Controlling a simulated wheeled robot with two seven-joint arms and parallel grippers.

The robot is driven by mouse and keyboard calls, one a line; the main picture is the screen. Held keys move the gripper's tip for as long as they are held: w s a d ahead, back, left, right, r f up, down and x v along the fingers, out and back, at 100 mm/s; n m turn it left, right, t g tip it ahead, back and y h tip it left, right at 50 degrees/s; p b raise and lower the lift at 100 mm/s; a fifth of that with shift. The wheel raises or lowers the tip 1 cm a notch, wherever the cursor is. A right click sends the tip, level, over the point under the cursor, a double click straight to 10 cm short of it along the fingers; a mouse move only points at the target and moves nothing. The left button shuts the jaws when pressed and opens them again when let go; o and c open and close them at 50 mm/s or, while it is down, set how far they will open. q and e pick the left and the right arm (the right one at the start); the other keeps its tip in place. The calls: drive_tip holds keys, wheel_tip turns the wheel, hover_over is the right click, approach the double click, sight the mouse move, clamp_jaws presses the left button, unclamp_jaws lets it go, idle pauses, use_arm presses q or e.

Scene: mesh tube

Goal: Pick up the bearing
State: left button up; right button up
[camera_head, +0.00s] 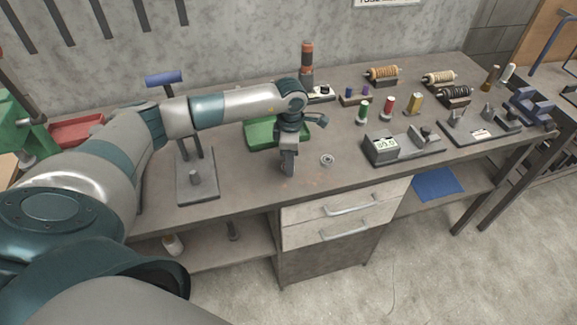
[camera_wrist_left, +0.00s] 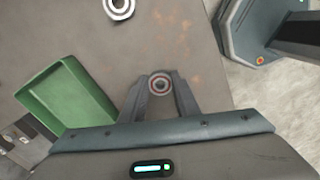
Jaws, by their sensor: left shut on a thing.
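My left gripper (camera_head: 288,170) is over the front part of the workbench, pointing down, with its fingers low over the top. In the left wrist view its fingers (camera_wrist_left: 160,88) are shut on a small round bearing (camera_wrist_left: 160,83), a grey ring with a dark centre, held between the tips. In the head view the fingers hide this bearing. A second metal ring (camera_head: 327,160) lies flat on the bench just right of the gripper. It also shows at the top edge of the left wrist view (camera_wrist_left: 119,6), apart from the fingers. My right gripper is not in view.
A green tray (camera_head: 262,144) is close behind and left of the gripper. A grey stand (camera_head: 197,186) is at the left. The bench's front edge (camera_head: 300,203) is near.

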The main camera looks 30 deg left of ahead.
use_arm(q)
drive_tip(key=shift+r, duration=0.1)
drive_tip(key=shift+w+r+b, duration=0.1)
drive_tip(key=shift+r+b, duration=0.5)
wheel_tip(320, 180, up, 2)
drive_tip(key=shift+r+b, duration=0.15)
drive_tip(key=shift+b, duration=0.7)
drive_tip(key=s+d+r+b, duration=0.4)
drive_tip(key=d+r, duration=0.3)
drive_tip(key=d, duration=0.4)
drive_tip(key=shift+r, duration=0.15)
